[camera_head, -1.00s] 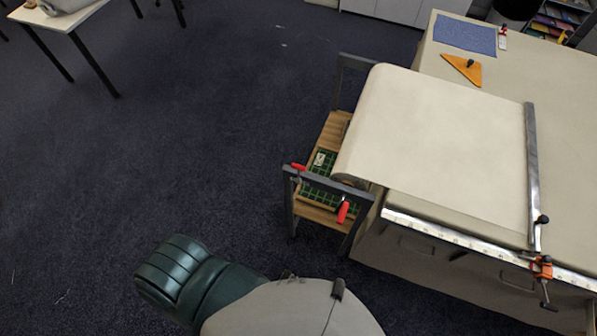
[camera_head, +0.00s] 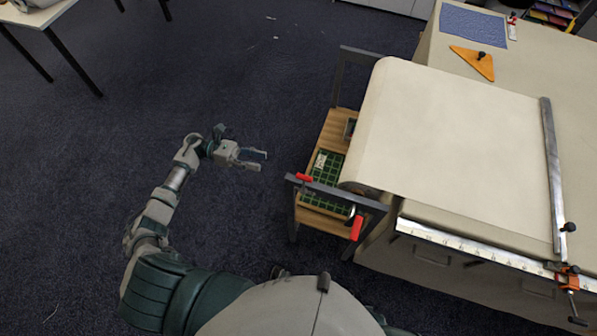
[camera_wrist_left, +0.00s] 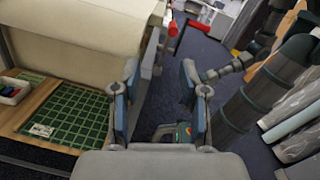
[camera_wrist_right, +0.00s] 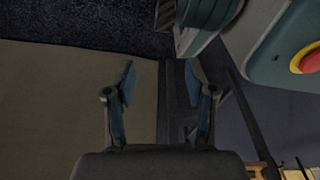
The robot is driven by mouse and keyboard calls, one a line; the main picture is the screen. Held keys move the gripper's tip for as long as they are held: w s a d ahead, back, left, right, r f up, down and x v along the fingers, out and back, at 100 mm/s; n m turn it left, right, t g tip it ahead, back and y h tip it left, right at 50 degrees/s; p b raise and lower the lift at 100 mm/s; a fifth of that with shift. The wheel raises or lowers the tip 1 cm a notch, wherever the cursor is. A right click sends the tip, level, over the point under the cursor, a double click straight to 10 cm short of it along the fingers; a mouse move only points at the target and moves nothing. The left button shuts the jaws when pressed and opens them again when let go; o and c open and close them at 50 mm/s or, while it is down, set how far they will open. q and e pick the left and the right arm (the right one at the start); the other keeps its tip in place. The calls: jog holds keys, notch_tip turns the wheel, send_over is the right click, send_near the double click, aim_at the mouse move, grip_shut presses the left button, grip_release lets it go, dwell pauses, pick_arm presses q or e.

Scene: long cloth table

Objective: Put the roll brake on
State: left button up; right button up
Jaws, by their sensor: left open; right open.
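The roll of cream cloth (camera_head: 375,130) sits in a dark metal frame at the table's left end, its cloth running onto the table. Two red handles show on the near frame bar, one at its left end (camera_head: 304,177) and one at its right (camera_head: 356,228); I cannot tell which is the brake. A red handle also shows beyond the fingers in the left wrist view (camera_wrist_left: 176,36). My left gripper (camera_head: 264,160) is open and empty, left of the frame and apart from it. My right gripper (camera_wrist_right: 160,78) is open and empty; the head view does not show it.
A wooden shelf (camera_head: 338,125) with a green gridded mat (camera_head: 326,170) lies under the roll. A metal straightedge (camera_head: 551,170) with an orange clamp (camera_head: 568,277) crosses the cloth. An orange triangle (camera_head: 472,62) lies farther back. The floor left of the frame is clear.

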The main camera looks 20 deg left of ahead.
pick_arm(q)
jog(key=s+r+m+g, duration=0.1)
jog(key=m, duration=0.1)
jog(key=p, duration=0.5)
send_near(309, 179)
jog(key=d, duration=0.9)
jog(key=shift+w+f, duration=0.1)
jog(key=shift+f, duration=0.15)
jog(key=shift+d, duration=0.65)
pick_arm(e)
jog(key=s+d+f, duration=0.2)
jog(key=s+f, duration=0.1)
jog(key=s, duration=0.8)
jog(key=shift+s+d+f+g, duration=0.15)
jog(key=shift+s+d+g, duration=0.1)
jog(key=shift+d+g, duration=0.1)
pick_arm(q)
jog(key=shift+a, duration=0.1)
grip_shut()
pick_arm(e)
jog(key=shift+a, duration=0.15)
